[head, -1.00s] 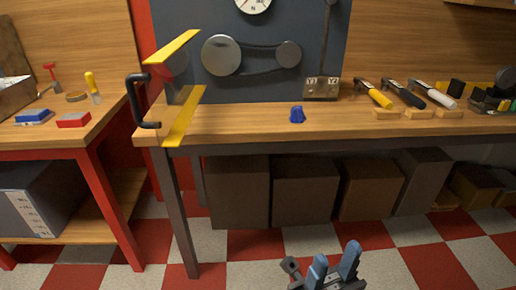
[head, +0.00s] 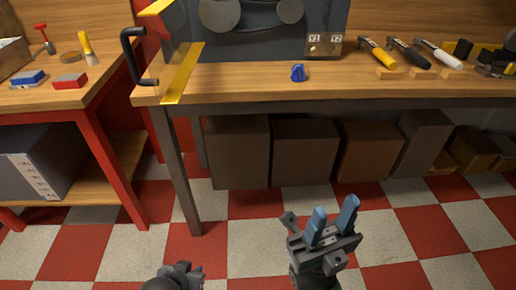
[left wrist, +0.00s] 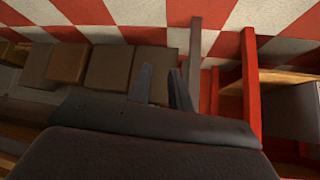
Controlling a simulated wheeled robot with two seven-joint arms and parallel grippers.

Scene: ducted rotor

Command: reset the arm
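My right gripper (head: 332,218) has two blue fingers that stand apart with nothing between them. It is over the checkered floor in front of the workbench, below its top. A dark part of my left arm (head: 180,275) shows at the bottom of the head view, left of the right gripper; its fingers cannot be made out there. In the left wrist view my left gripper (left wrist: 162,86) has two grey fingers apart and nothing between them. The workbench (head: 235,80) carries a small blue part (head: 298,73) on its top, out of reach of both grippers' fingers.
Boxes (head: 305,150) sit under the bench. A red-legged table (head: 105,165) stands left. The floor in front is clear.

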